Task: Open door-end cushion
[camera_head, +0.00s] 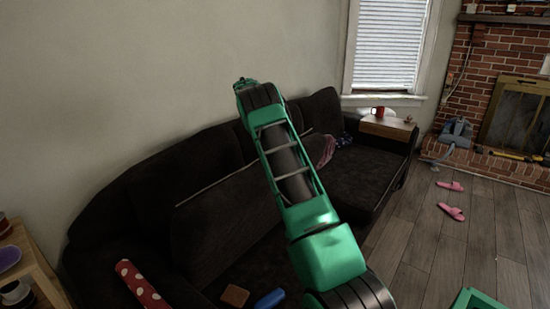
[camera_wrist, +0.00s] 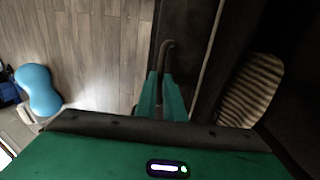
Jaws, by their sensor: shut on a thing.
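The dark sofa (camera_head: 350,180) stands along the wall. Its near-left seat cushion (camera_head: 210,235) stands tilted up like a lid, with a pale line along its top edge. My green arm crosses in front of it and hides part of it. In the wrist view my gripper (camera_wrist: 163,80) has its fingers close together around a thin, dark, hooked handle (camera_wrist: 168,48). The handle is beside a dark panel with a pale edge line, seemingly the cushion. My gripper's fingers cannot be made out in the head view.
A brown block (camera_head: 235,295), a blue object (camera_head: 269,299) and a red polka-dot item (camera_head: 140,285) lie at the sofa's near end. A wooden side table (camera_head: 30,265) stands at left. Pink slippers (camera_head: 451,211) lie on the otherwise mostly clear wood floor. A striped object (camera_wrist: 252,90) shows in the wrist view.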

